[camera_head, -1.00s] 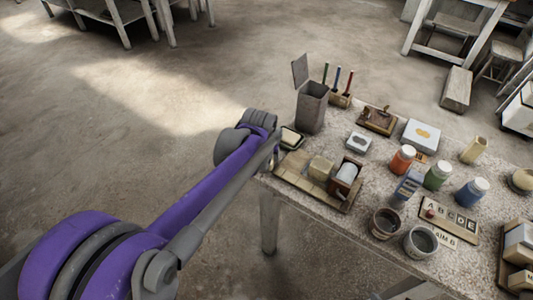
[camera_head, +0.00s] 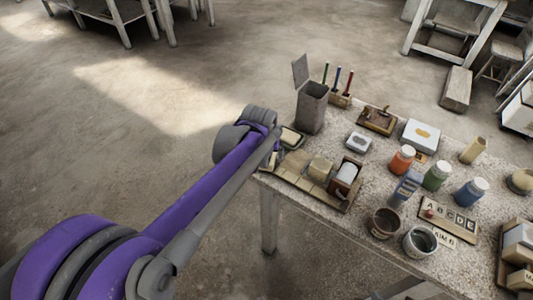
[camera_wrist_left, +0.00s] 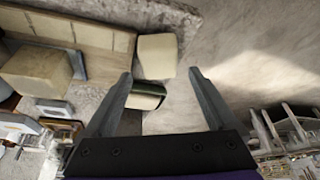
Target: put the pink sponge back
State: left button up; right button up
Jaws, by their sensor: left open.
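I cannot pick out a clearly pink sponge. A cream block (camera_wrist_left: 157,56) lies ahead of my left gripper in the left wrist view, beside the end of a wooden tray (camera_wrist_left: 100,37). A dark green dish with a pale top (camera_wrist_left: 147,97) lies just nearer; it also shows in the head view (camera_head: 291,138). Another pale block (camera_wrist_left: 40,72) sits on the tray, also seen in the head view (camera_head: 320,168). My left gripper (camera_wrist_left: 161,75) is open and empty, its fingers either side of the dish and cream block in the picture. My right gripper is out of view.
A grey bin with raised lid (camera_head: 312,108) stands behind the dish. A roller-like thing (camera_head: 346,175) is on the tray's right end. Paint jars (camera_head: 402,159), pots (camera_head: 420,241) and letter boards (camera_head: 450,218) crowd the table's right. Open floor lies left.

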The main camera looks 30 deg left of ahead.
pick_arm(q)
jog(key=p+v, duration=0.1)
jog(key=v, duration=1)
jog(key=s+d+f+m, duration=0.1)
jog(key=s+d+f, duration=0.2)
jog(key=s, duration=0.3)
jog(key=s+d+f+m+h, duration=0.1)
jog(key=s+d+f, duration=0.2)
jog(key=s+f, duration=0.2)
jog(key=s+d+f+m, duration=0.1)
jog(key=s+d+f, duration=0.1)
jog(key=s+f, duration=0.2)
jog(key=s, duration=0.3)
jog(key=shift+d+m+t, duration=0.3)
jog(key=shift+d+t, duration=0.1)
jog(key=shift+p, duration=0.3)
jog(key=r+p, duration=0.3)
jog(key=w+r+p, duration=0.1)
jog(key=r, duration=0.1)
jog(key=shift+r+p, duration=0.2)
jog(key=shift+p, duration=0.1)
